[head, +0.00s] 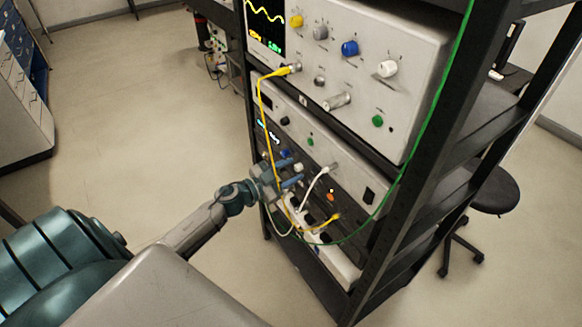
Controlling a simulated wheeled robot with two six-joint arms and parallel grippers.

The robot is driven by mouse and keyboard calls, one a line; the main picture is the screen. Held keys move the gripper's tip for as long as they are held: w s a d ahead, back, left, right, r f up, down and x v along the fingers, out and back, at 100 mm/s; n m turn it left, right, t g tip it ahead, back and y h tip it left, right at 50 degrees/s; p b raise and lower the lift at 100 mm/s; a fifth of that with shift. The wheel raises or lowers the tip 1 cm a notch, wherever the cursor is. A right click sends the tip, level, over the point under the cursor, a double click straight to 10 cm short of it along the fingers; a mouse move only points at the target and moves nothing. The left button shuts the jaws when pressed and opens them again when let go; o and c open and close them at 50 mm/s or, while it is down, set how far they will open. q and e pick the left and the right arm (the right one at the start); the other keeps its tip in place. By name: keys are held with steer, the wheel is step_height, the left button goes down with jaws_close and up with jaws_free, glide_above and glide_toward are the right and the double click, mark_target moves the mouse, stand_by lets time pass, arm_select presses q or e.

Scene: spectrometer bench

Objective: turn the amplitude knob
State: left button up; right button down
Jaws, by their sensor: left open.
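The upper instrument (420,60) in the rack carries a yellow knob (296,21), a grey knob (320,32), a blue knob (350,48), a white knob (388,68) and a green knob (377,121). The labels are too small to read, so I cannot tell which knob is the amplitude knob. My left gripper (293,172) is open in front of the lower panels. Its two blue fingers point at the rack, near a small white knob (298,167). I cannot tell whether they touch it. My right gripper is out of view.
A yellow cable (260,105) hangs down past my left gripper. A white cable (315,184) and a green cable (438,90) also cross the rack. The black rack post (395,215) stands to the right. Open floor (130,110) lies to the left.

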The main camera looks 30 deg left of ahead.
arm_select(q)
steer(key=shift+w+d, duration=0.1)
steer(key=shift+w, duration=0.15)
jaws_close()
